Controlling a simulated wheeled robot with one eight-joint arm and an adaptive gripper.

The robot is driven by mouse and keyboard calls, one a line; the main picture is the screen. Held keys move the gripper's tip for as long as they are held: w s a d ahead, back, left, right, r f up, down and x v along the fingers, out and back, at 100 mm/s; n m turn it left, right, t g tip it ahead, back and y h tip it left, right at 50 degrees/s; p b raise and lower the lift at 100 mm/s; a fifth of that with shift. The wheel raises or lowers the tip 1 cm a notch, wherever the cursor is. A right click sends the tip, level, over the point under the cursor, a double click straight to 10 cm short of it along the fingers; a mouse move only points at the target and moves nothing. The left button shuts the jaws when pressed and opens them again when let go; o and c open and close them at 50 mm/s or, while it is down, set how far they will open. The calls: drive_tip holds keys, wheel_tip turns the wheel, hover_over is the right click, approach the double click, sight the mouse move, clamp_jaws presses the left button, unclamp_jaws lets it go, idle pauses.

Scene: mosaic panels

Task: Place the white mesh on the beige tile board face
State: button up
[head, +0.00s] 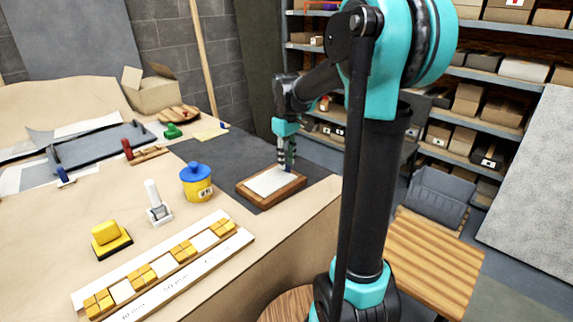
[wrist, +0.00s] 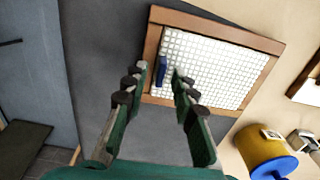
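A white mesh (wrist: 205,62) with a fine square grid lies flat in a brown wooden frame (wrist: 153,38). In the head view the white mesh (head: 270,181) sits in the frame (head: 262,202) on the dark mat. A small blue upright tab (wrist: 162,68) stands at one edge of the mesh. My gripper (wrist: 160,74) is open, with the tab in line with the gap between its fingertips; contact cannot be told. In the head view my gripper (head: 287,158) points down over the frame's far edge. A long beige board (head: 165,268) with yellow and white tiles lies at the front.
A yellow pot with a blue lid (head: 196,184) stands left of the frame. A white-handled tool (head: 157,205) and a yellow block on a black base (head: 110,238) stand behind the tile board. An open carton (head: 152,92) is at the back.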

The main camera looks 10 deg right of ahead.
wheel_tip(320, 180, up, 10)
idle(0.4)
